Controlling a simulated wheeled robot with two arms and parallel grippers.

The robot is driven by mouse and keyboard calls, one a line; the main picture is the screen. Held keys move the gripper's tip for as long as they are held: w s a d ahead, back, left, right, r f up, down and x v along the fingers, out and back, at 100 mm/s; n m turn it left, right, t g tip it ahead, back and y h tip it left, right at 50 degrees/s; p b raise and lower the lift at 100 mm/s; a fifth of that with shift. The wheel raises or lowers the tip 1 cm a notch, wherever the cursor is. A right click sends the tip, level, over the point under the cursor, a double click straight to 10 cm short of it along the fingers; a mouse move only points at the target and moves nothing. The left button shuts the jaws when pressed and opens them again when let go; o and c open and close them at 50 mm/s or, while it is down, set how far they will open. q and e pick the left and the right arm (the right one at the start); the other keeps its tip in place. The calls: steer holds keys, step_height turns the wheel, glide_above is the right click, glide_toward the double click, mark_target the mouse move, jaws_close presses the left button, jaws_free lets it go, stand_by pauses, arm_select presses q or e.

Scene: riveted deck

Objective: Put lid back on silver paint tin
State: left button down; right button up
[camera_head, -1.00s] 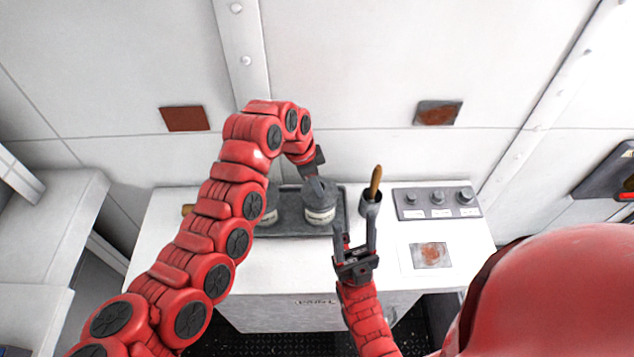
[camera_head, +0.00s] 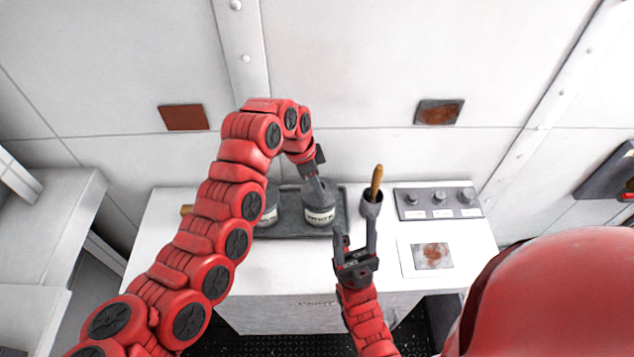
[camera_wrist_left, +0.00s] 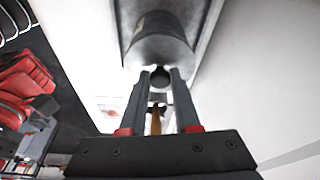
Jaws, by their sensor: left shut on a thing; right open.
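A grey paint tin (camera_head: 320,214) with a white label stands upright on a dark tray (camera_head: 291,231). My left gripper (camera_head: 316,182) is right at its top and is shut on a dark round knob (camera_wrist_left: 160,77), which looks like the lid's. The fingers hide most of the lid, and I cannot tell whether it sits flush. A grey tin body (camera_wrist_left: 160,45) fills the top of the left wrist view. A second tin (camera_head: 269,212) is partly hidden behind my left arm. My right gripper (camera_head: 354,231) is open and empty in front of the tray's right end.
A panel with several knobs (camera_head: 438,203) and a rust-marked card (camera_head: 432,256) lie farther right. The white bench top's front is mostly clear.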

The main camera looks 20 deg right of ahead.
arm_select(q)
steer(key=shift+f+b, duration=0.2)
steer(key=shift+b, duration=0.9)
stand_by(0.8)
stand_by(0.3)
steer(key=shift+c, duration=0.4)
jaws_free()
steer(key=shift+r+p, duration=0.8)
steer(key=shift+r, duration=2.75)
jaws_close()
